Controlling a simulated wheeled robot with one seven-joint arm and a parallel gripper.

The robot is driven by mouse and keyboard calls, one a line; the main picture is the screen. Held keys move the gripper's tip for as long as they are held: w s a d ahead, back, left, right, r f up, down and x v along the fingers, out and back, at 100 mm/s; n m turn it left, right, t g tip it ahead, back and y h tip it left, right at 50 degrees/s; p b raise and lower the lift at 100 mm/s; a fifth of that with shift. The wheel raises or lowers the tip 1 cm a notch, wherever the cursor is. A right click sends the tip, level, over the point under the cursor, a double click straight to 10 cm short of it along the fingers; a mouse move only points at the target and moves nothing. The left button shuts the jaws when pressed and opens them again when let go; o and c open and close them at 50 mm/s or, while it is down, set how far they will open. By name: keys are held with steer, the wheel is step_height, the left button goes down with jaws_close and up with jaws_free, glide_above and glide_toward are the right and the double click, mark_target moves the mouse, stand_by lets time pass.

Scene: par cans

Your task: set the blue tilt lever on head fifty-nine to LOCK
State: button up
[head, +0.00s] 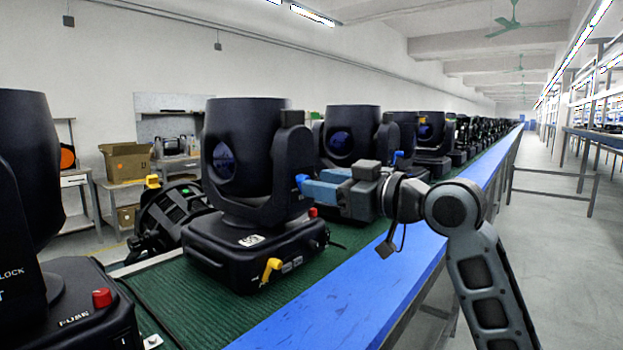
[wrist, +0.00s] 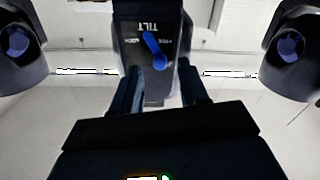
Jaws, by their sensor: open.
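The black moving head (head: 246,165) stands upright on the green belt in the middle of the head view; the number on its white base label is too small to read surely. Its blue tilt lever (head: 301,181) is on the right-hand arm of its yoke. In the wrist view the lever (wrist: 155,48) lies slanted on a dark panel under an upside-down TILT label (wrist: 153,24); the small side markings are not legible. My gripper (head: 309,188) is at the lever, its blue fingers open. In the wrist view my gripper (wrist: 162,82) has its fingers on either side of the lever's rounded end, with no clear contact.
A yellow lever (head: 271,268) and a red knob (head: 313,212) are on the same head's base. Another head (head: 20,170) stands close at left, and a row of heads recedes behind.

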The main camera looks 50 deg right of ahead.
steer(key=shift+w, duration=1.5)
steer(key=shift+c, duration=0.2)
jaws_close()
